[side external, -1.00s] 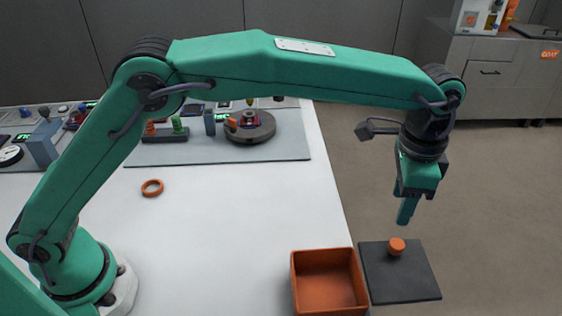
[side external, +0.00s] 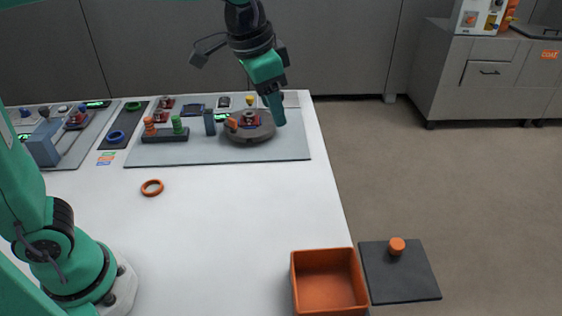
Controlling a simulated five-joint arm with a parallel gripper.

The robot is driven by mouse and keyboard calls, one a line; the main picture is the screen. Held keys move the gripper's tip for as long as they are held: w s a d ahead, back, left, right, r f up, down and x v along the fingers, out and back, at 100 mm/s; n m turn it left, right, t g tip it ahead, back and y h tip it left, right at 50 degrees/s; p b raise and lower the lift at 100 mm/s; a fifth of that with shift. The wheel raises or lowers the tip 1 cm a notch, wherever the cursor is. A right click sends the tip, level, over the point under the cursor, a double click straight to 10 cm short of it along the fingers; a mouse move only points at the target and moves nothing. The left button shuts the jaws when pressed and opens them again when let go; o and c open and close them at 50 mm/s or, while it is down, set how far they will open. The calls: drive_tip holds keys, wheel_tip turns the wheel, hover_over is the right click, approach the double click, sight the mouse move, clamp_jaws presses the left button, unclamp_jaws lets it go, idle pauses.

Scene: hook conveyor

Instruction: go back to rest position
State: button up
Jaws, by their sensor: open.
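My gripper (side external: 272,108) is in the upper middle of the side external view, raised and tilted, with nothing seen in it. Its green finger hangs in front of the right edge of the round grey turntable (side external: 247,135); I cannot tell whether they touch. My upper arm runs out of the top of the picture. The jaws are open, though the gap between the fingers is hidden from this side.
An orange bin (side external: 328,282) sits at the table's front right edge, beside a dark plate (side external: 400,275) with an orange knob (side external: 397,246). An orange ring (side external: 152,188) lies on the white table (side external: 230,220). Pegs on a dark block (side external: 165,135) stand left of the turntable.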

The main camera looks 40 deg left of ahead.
drive_tip(key=s+a+f+n+t, duration=0.1)
drive_tip(key=s+a+f+n, duration=0.1)
drive_tip(key=s+a, duration=0.5)
drive_tip(key=s+a+f+n+t+y, duration=0.1)
drive_tip(key=s+a+f+n, duration=0.2)
drive_tip(key=s+a, duration=0.4)
drive_tip(key=shift+s+a+f+n+t, duration=0.2)
drive_tip(key=shift+s+n+t, duration=0.2)
drive_tip(key=shift+s, duration=0.65)
